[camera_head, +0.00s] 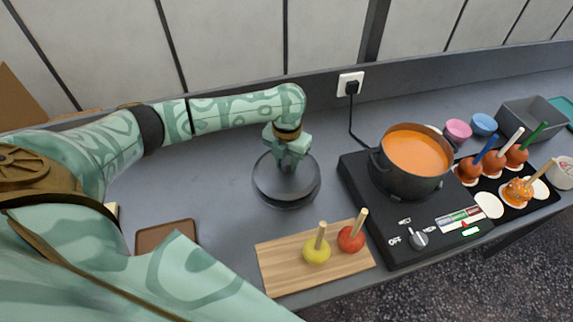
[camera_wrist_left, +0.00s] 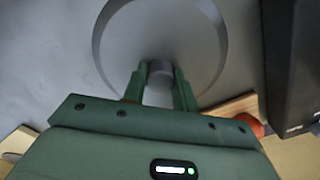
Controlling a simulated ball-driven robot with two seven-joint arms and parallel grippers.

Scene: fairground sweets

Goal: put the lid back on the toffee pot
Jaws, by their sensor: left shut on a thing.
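The dark round lid (camera_head: 272,193) is on or just above the grey counter left of the hob. My left gripper (camera_head: 287,166) is over its middle, shut on its knob, which shows between the fingers in the left wrist view (camera_wrist_left: 160,68). The lid's disc (camera_wrist_left: 120,45) fills the upper middle there. Whether the lid touches the counter I cannot tell. The toffee pot (camera_head: 400,180) stands uncovered on the black hob, to the right of the lid, full of orange toffee (camera_head: 416,152). My right gripper is not in view.
The black hob (camera_head: 362,200) has a knob at its front. A wooden board (camera_head: 285,273) with a yellow and a red apple on sticks lies in front of the lid. Coated apples on a dark tray, small cups and a grey bin (camera_head: 528,118) stand right of the pot. A cable runs from the wall socket (camera_head: 349,84).

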